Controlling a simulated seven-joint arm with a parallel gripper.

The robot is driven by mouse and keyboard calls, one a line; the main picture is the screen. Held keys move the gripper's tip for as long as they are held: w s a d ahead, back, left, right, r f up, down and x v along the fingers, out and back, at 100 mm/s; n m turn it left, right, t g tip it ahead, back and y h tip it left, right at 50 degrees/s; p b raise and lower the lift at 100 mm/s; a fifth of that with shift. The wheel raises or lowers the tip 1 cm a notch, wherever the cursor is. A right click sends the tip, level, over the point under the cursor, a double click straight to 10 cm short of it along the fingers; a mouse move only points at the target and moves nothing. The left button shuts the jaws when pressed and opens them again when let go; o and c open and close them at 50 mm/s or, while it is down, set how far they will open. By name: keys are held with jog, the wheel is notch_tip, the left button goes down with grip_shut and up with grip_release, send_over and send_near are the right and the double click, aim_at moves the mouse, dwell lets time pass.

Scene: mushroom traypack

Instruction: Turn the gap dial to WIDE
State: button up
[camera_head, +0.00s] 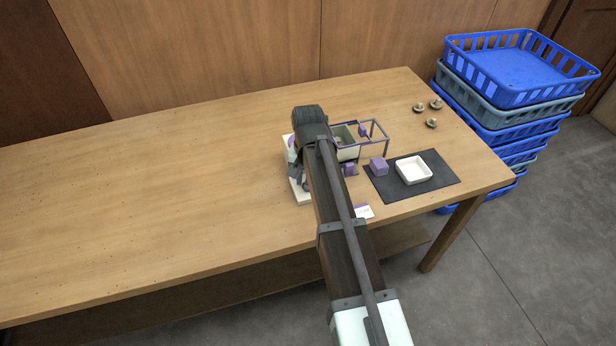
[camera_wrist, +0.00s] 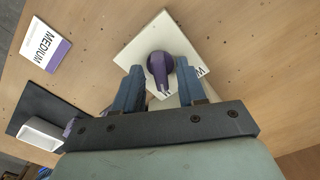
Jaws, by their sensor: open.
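The purple gap dial (camera_wrist: 159,66) sits on a square white plate (camera_wrist: 147,36) in the wrist view. Its pointer reaches down in the picture, toward my gripper's palm. A dark letter W shows at the plate's right edge, partly hidden by a finger; the other markings are hidden or too small to read. My gripper (camera_wrist: 159,72) is open, with one blue finger on each side of the dial's pointer. I cannot tell whether the fingers touch it. In the head view my arm covers most of the dial, and the plate (camera_head: 299,193) shows only in part.
A card reading MEDIUM (camera_wrist: 46,45) lies beside the plate. Mushrooms (camera_head: 431,123) lie behind. Blue crates (camera_head: 480,101) stand right; the table's left is clear.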

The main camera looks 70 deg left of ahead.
grip_shut()
dwell(0.3)
jog(key=shift+n, duration=0.3)
jog(key=n, duration=0.5)
jog(key=shift+n, duration=0.3)
jog(key=n, duration=0.5)
jog(key=shift+n, duration=0.3)
dwell(0.4)
grip_release()
jog(key=shift+r, duration=0.15)
